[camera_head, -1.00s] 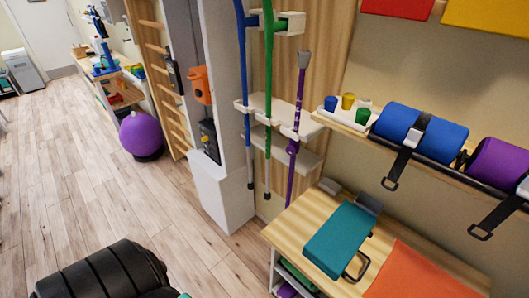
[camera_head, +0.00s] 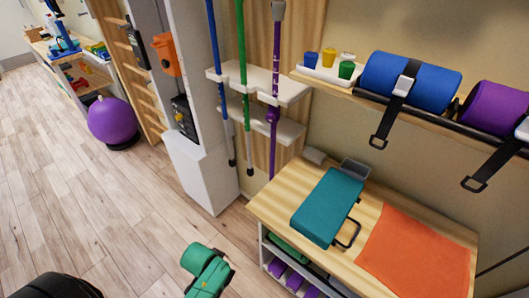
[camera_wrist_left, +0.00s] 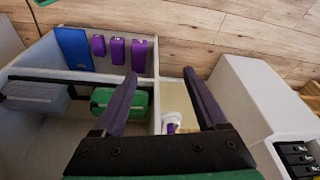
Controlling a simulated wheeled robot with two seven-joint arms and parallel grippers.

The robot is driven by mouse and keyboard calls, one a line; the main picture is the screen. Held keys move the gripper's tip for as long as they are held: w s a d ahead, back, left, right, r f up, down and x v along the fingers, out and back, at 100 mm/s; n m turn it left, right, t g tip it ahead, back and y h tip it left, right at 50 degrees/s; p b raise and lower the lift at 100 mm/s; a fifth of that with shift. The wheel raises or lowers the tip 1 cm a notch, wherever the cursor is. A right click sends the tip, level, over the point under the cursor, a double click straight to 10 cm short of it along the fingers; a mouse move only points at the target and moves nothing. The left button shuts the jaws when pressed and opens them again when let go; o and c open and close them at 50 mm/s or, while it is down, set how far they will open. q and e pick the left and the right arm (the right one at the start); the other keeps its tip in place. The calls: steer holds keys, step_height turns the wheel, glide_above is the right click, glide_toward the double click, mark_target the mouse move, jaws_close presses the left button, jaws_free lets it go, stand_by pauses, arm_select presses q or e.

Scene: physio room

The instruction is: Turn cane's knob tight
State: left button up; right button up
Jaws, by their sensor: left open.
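The purple cane (camera_head: 274,75) with a grey handle stands upright in the white wall rack (camera_head: 285,88), right of a blue crutch (camera_head: 218,75) and a green crutch (camera_head: 242,75). A thicker purple part (camera_head: 272,114), possibly the knob, shows on its shaft just below the upper rack shelf. My left gripper (camera_head: 208,271), with a green body, is low in front of the rack, well apart from the cane. In the left wrist view its two dark fingers (camera_wrist_left: 161,75) are spread with nothing held between them. My right gripper is not in view.
A wooden bench (camera_head: 275,205) with a teal block (camera_head: 327,207) and orange cloth (camera_head: 415,250) stands at right, cubbies below. A white cabinet (camera_head: 203,172) stands left of the rack. Rolls (camera_head: 410,82) lie on a wall shelf. A purple ball (camera_head: 112,122) is farther left; floor before it is clear.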

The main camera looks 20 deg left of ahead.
arm_select(q)
steer(key=w+d+r+n+t+b, duration=0.15)
steer(key=w+r+n, duration=0.3)
steer(key=r, duration=0.45)
steer(key=n+t+h, duration=0.3)
steer(key=n+t, duration=1.1)
steer(key=n, duration=1.7)
glide_toward(269, 120)
steer(key=shift+g, duration=0.25)
steer(key=w, duration=0.3)
steer(key=w+d, duration=0.1)
steer(key=w, duration=0.4)
steer(key=shift+w+d+r, duration=0.15)
steer(key=shift+w+d, duration=0.05)
steer(key=shift+w, duration=0.15)
jaws_close()
